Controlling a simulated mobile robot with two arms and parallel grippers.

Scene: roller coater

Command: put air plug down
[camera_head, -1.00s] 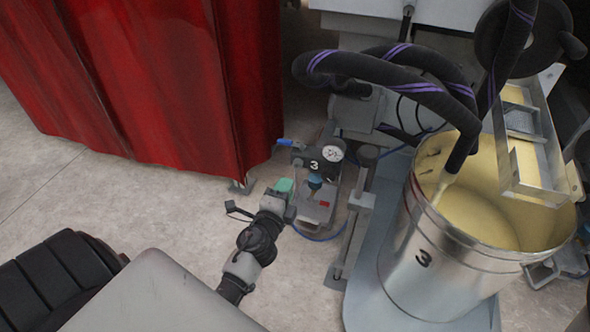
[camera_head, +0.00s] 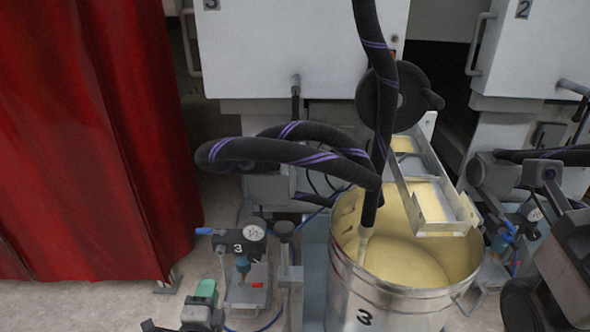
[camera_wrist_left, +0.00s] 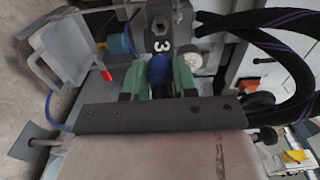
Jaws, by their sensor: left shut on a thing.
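My left gripper (camera_head: 204,294) is at the lower left of the head view, low in front of the air unit marked 3 (camera_head: 240,246). In the left wrist view its green fingertips (camera_wrist_left: 159,78) are shut on a small dark blue cylindrical piece (camera_wrist_left: 160,68), which I take to be the air plug. The fingers hide its lower part, and I cannot tell whether it touches the unit behind it. The air unit, with its round gauge (camera_head: 254,232), shows just beyond the fingers.
A steel drum marked 3 (camera_head: 380,308) of yellowish liquid stands right of the gripper, with thick black hoses (camera_head: 285,151) above. A red curtain (camera_head: 100,150) hangs at the left. White cabinets (camera_head: 300,45) stand behind. Some bare floor shows at lower left.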

